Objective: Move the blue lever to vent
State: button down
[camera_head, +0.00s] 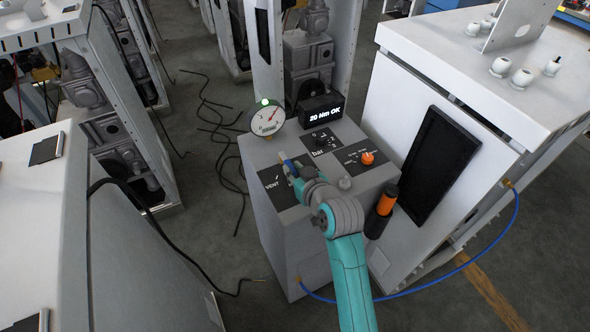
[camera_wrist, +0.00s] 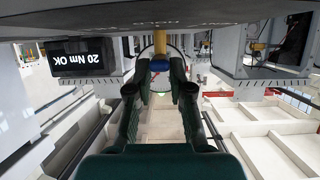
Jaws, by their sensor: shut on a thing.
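A grey dispenser cabinet (camera_head: 275,235) has a black plate with the word VENT (camera_head: 272,188) at the left of its top. My gripper (camera_head: 291,166) is over this plate, at the end of my teal and grey arm. The word HOLD shows upside down on the panel there. My gripper and arm hide most of the lever in the head view, so its exact setting is unclear.
A round gauge (camera_head: 267,119) with a red needle and a green light stands behind the plate. A black display (camera_head: 323,110) reads 20 Nm OK. An orange knob (camera_head: 367,158) and an orange-and-black tool (camera_head: 384,207) are at the right. A white cabinet (camera_head: 440,80) stands close on the right.

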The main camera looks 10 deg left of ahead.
jog(key=shift+s+a+m+t+h, duration=0.25)
jog(key=shift+a+m+t+h, duration=0.15)
jog(key=shift+m+h, duration=0.2)
jog(key=shift+s+a+m+t+h, duration=0.2)
jog(key=shift+a+m+t+h, duration=0.15)
jog(key=shift+m+h, duration=0.25)
jog(key=c, duration=1)
grip_release()
jog(key=shift+c, duration=0.2)
jog(key=v, duration=1.2)
jog(key=shift+a, duration=0.1)
